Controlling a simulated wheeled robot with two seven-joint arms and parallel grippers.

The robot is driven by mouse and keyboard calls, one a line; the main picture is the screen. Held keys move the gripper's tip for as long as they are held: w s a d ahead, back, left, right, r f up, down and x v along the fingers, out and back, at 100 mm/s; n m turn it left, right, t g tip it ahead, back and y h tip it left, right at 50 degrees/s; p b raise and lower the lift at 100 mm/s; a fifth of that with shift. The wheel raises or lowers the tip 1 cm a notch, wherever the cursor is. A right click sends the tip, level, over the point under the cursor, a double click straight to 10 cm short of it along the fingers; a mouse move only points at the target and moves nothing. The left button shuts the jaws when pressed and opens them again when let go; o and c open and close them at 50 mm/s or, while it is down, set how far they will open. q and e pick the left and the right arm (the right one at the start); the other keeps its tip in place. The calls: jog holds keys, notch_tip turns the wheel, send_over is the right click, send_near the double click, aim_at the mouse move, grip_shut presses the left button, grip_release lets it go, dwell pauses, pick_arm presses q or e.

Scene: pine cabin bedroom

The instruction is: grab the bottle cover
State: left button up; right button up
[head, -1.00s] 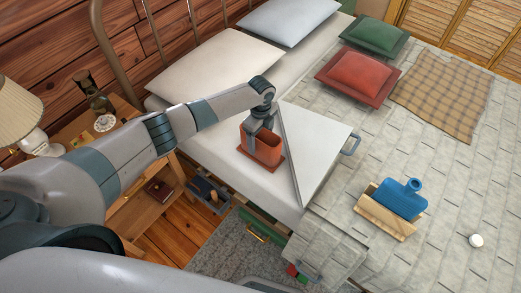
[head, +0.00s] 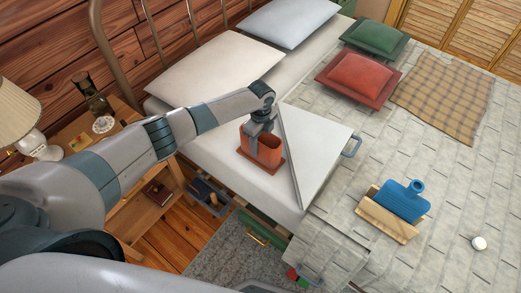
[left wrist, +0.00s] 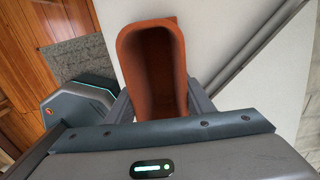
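The bottle cover, which I take to be the open-topped rust-orange sleeve (head: 268,151), stands upright on a matching flat base on the white bed sheet. In the left wrist view the cover (left wrist: 152,75) shows its hollow inside. My left gripper (head: 258,140) reaches down over it, with one finger on each side. In the left wrist view the fingers (left wrist: 160,100) appear to press against both side walls. The fingertips are partly hidden by the cover. My right gripper is not in view.
A folded white panel or sheet edge (head: 310,160) rises just right of the gripper. Red (head: 360,75) and green (head: 374,38) cushions, a plaid cloth (head: 440,98) and a small white round object (head: 479,243) lie on the bed. A nightstand (head: 125,138) stands left.

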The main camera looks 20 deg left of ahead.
pick_arm(q)
jog(key=c, duration=0.4)
jog(key=shift+r, duration=0.15)
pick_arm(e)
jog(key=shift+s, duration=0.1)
pick_arm(q)
jog(key=shift+r, duration=0.65)
notch_tip(320, 180, up, 8)
jog(key=shift+r+b, duration=0.25)
jog(key=shift+b, duration=0.3)
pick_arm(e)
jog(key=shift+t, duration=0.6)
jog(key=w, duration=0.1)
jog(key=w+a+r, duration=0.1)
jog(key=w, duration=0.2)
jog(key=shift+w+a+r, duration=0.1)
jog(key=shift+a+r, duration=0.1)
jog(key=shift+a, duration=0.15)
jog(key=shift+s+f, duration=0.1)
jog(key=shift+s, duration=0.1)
